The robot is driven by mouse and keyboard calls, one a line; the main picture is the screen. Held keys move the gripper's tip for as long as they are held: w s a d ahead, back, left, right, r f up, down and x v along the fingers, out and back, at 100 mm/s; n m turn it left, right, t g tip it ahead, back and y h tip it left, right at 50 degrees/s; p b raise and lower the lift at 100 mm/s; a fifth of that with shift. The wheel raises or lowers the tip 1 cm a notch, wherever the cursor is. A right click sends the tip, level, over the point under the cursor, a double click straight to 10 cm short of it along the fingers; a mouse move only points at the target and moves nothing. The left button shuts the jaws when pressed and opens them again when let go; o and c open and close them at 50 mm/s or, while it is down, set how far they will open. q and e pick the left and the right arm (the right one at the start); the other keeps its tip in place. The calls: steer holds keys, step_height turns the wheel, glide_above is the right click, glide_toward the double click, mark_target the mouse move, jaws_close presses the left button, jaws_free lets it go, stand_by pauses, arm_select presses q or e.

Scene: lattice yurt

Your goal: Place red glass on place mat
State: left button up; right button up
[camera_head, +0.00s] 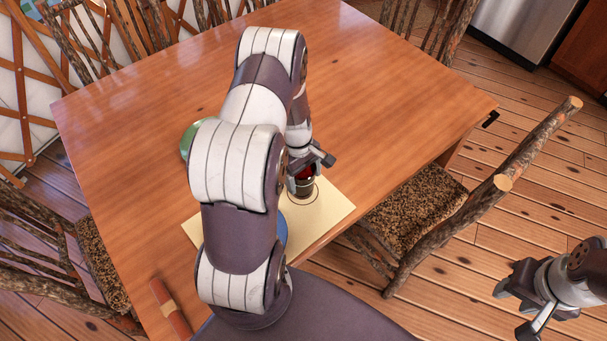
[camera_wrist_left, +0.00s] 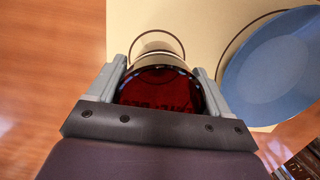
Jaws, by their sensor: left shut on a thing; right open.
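The red glass (camera_head: 304,186) is dark red and stands roughly upright over the right part of the pale yellow place mat (camera_head: 335,205). A thin dark ring outline is marked on the mat around its base. My left gripper (camera_head: 311,163) is shut on the glass. In the left wrist view the glass (camera_wrist_left: 160,88) sits between both fingers (camera_wrist_left: 162,92), and its base end lies near the ring on the mat (camera_wrist_left: 200,18). I cannot tell whether it touches the mat. My right gripper (camera_head: 524,296) is open and empty, off the table at the lower right.
A blue plate (camera_head: 282,232) lies on the mat, left of the glass and partly hidden by my left arm; it also shows in the left wrist view (camera_wrist_left: 275,65). A green dish (camera_head: 189,137) sits farther back. The right half of the wooden table (camera_head: 390,90) is clear. Chairs surround it.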

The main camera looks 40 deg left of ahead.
arm_select(q)
steer(key=shift+w+f, duration=0.15)
steer(key=shift+f, duration=0.1)
steer(key=shift+f, duration=0.1)
steer(key=o, duration=1)
step_height(320, 180, up, 12)
steer(key=a+b, duration=0.1)
steer(key=s+d+r+m, duration=0.2)
steer(key=s+d+m, duration=0.1)
steer(key=d+m, duration=0.1)
steer(key=s+d+r+m+t+y, duration=0.1)
steer(key=s+d+r+m, duration=0.1)
steer(key=d+m, duration=0.3)
steer(key=s+d+r+m, duration=0.2)
steer(key=s+d+m, duration=0.1)
steer(key=d+m, duration=0.2)
steer(key=shift+s+d+r+m+t+y, duration=0.3)
steer(key=shift+m+t, duration=0.1)
steer(key=shift+m, duration=0.3)
